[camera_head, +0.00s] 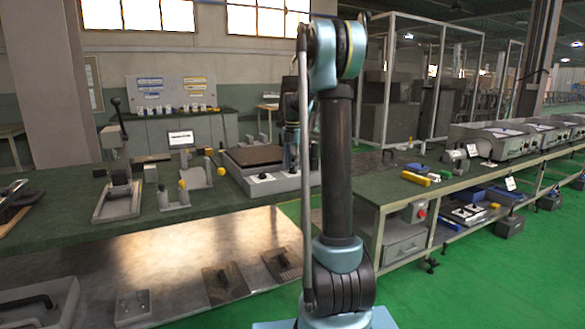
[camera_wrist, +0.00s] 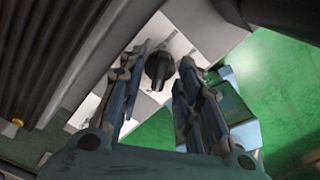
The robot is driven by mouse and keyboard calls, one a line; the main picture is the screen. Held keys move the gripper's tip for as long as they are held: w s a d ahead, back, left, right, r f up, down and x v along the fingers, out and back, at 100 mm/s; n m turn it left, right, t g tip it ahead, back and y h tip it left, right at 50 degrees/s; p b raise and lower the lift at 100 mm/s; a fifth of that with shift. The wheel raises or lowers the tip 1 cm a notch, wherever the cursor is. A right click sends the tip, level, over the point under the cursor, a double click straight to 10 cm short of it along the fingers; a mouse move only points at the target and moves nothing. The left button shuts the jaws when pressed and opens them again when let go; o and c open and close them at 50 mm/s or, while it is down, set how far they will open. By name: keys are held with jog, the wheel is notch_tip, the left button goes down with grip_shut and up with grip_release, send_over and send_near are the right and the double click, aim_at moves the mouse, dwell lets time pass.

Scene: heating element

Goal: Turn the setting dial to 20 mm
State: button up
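The setting dial, a black knob (camera_wrist: 158,68), stands on a pale panel (camera_wrist: 122,40) in the wrist view. My gripper (camera_wrist: 165,58) is open, one finger on each side of the dial. I cannot tell whether either finger touches it. The dial's scale and setting cannot be read; thin marks on the panel are too small. In the head view, a grey machine (camera_head: 252,186) with a dark ribbed top plate (camera_head: 254,155) stands on the green bench. My gripper (camera_head: 291,165) points down at its front right; the arm partly hides that area.
In the wrist view, dark ribs (camera_wrist: 60,50) fill the left and green floor (camera_wrist: 270,75) shows at right. In the head view, a lever press (camera_head: 118,200) and a small fixture with yellow knobs (camera_head: 183,193) stand left of the machine. Another bench (camera_head: 390,185) stands at right.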

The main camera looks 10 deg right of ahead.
jog(key=shift+f, duration=0.45)
grip_shut()
